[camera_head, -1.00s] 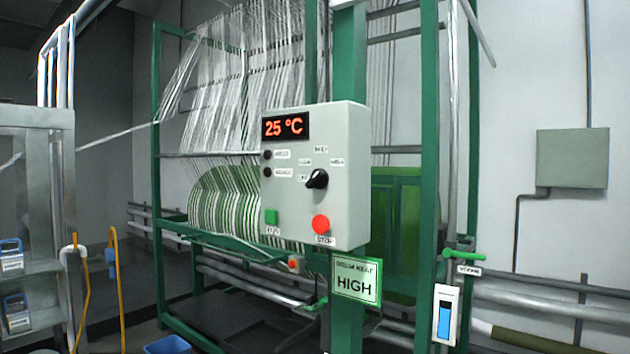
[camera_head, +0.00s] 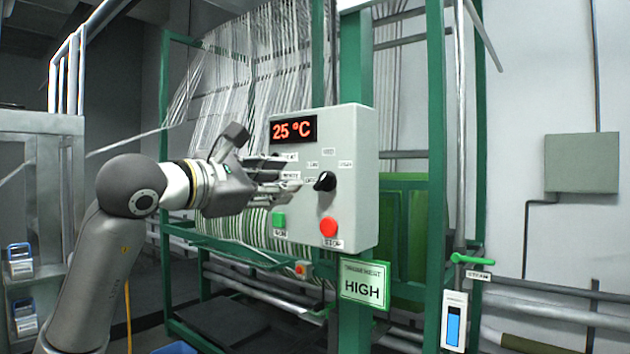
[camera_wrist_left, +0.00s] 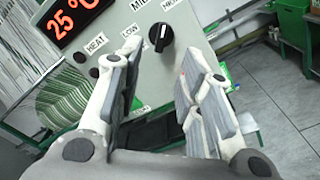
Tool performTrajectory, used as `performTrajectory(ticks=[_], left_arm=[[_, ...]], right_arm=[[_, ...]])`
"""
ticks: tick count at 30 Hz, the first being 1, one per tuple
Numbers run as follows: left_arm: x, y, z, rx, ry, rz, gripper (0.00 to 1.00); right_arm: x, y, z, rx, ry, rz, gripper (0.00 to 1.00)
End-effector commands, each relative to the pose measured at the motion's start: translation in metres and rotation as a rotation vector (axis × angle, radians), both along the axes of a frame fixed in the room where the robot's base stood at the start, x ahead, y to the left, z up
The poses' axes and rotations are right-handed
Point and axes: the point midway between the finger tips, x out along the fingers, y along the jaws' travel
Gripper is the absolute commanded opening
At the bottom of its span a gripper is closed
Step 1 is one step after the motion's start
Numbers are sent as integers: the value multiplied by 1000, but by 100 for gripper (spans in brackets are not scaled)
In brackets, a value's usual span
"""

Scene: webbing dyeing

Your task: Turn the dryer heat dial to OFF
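The black heat dial (camera_head: 325,181) is on the grey control box (camera_head: 352,210), with small labels around it. It also shows in the left wrist view (camera_wrist_left: 161,37), beyond the fingertips. My left gripper (camera_head: 290,178) comes in from the left, just left of the dial and in front of the box. In the left wrist view its two fingers (camera_wrist_left: 158,75) are apart with nothing between them. The dial appears clear of the fingers. A display (camera_head: 293,129) on the box reads 25 °C. My right gripper is not in view.
A green button (camera_head: 279,219) and red STOP button (camera_head: 328,227) sit below the dial. A sign reading HIGH (camera_head: 364,283) hangs under the box. The green frame (camera_head: 436,150) with white webbing stands around it. A metal rack (camera_head: 40,200) is at left.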

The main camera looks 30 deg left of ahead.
Motion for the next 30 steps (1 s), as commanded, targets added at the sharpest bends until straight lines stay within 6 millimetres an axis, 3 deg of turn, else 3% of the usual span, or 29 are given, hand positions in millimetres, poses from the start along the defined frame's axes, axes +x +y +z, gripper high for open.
performTrajectory(ticks=[15, 21, 29, 30], left_arm=[[89, -8, 2, -5, 5, -6, 34], [101, -9, 0, -3, 3, -4, 34], [102, -9, -1, -3, 2, -5, 34], [102, -9, -1, -3, 2, -5, 29]], right_arm=[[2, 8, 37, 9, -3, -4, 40], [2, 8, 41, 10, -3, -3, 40], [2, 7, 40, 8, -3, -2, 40], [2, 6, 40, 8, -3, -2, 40]])
